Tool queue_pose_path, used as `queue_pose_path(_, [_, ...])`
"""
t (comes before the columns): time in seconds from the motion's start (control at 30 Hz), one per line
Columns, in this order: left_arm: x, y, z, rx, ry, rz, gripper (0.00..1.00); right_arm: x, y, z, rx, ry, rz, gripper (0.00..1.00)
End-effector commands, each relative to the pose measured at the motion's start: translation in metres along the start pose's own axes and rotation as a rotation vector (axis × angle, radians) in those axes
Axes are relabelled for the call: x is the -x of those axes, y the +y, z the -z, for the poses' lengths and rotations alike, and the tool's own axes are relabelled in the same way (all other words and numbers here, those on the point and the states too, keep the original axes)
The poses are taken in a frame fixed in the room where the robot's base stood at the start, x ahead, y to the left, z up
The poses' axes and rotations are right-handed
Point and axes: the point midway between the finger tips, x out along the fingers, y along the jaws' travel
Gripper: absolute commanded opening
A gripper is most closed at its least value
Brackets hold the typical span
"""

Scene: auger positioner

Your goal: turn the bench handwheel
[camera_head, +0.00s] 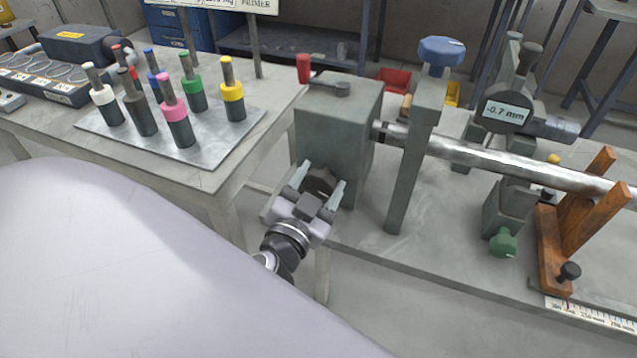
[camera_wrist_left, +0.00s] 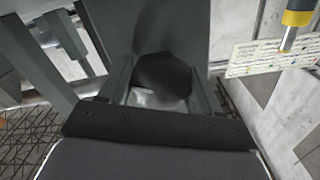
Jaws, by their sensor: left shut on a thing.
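The bench handwheel is the dark round knob (camera_head: 321,180) on the near side of the grey headstock box (camera_head: 337,115). My left gripper (camera_head: 317,184) comes in from below in the head view, one finger on each side of the knob, and is shut on it. In the left wrist view the dark knob (camera_wrist_left: 163,76) sits between the two grey fingers (camera_wrist_left: 162,88), and its lower part is bright and shiny. The fingers and palm hide part of the knob. My right gripper is not in view.
A steel shaft (camera_head: 475,154) runs right from the headstock past a post with a blue knob (camera_head: 441,52). A dial gauge (camera_head: 505,112) reads -0.7 mm. An orange-brown V-stand (camera_head: 575,230) is at right. The left table carries a metal plate (camera_head: 200,150) with several colour-banded tools.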

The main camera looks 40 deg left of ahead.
Motion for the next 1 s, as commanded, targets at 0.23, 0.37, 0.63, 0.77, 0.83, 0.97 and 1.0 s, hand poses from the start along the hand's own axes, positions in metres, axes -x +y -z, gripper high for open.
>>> queue_pose_path(0.23, [-0.0004, -0.0006, 0.0011, -0.234, 0.001, 0.002, 0.33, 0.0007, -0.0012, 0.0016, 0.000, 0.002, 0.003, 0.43])
queue_pose_path(0.37, [-0.0005, -0.0006, 0.0013, -0.349, 0.002, 0.002, 0.33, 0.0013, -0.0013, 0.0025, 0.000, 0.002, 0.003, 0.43])
queue_pose_path(0.63, [-0.0006, -0.0009, 0.0013, -0.541, 0.001, 0.002, 0.33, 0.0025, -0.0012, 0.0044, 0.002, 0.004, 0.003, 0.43])
queue_pose_path(0.77, [-0.0007, -0.0010, 0.0013, -0.603, 0.001, 0.003, 0.33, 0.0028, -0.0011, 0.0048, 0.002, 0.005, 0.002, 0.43])
queue_pose_path(0.83, [-0.0007, -0.0010, 0.0013, -0.627, 0.001, 0.003, 0.33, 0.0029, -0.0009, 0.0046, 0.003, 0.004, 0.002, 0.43])
queue_pose_path(0.97, [-0.0007, -0.0010, 0.0013, -0.657, 0.002, 0.003, 0.33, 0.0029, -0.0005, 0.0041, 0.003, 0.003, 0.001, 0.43])
queue_pose_path(1.0, [-0.0007, -0.0010, 0.0013, -0.663, 0.002, 0.003, 0.33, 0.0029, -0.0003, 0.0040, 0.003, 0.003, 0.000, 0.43])
